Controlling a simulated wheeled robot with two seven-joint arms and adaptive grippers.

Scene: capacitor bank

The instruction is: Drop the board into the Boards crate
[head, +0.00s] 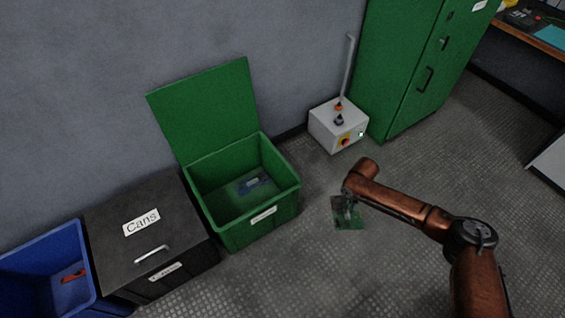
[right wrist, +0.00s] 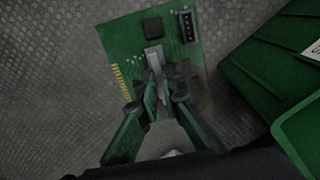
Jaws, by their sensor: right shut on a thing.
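A green circuit board (head: 349,217) hangs from my right gripper (head: 347,203), to the right of the open green crate. In the right wrist view the board (right wrist: 125,42) shows a black chip, a dark connector and a gold edge; the right gripper (right wrist: 160,90) is shut on a small upright part of it. The green crate (head: 235,232) stands with its lid (head: 208,110) raised against the wall, and a board (head: 255,184) lies inside on its floor. The crate's front label is too small to read. The crate's edge (right wrist: 282,128) shows at right in the wrist view. My left gripper is not in view.
A closed black bin labelled Cans (head: 108,215) stands left of the green crate, then an open blue bin (head: 78,245) with a red item (head: 73,276). A grey control box (head: 330,128) and a green cabinet (head: 405,60) stand behind.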

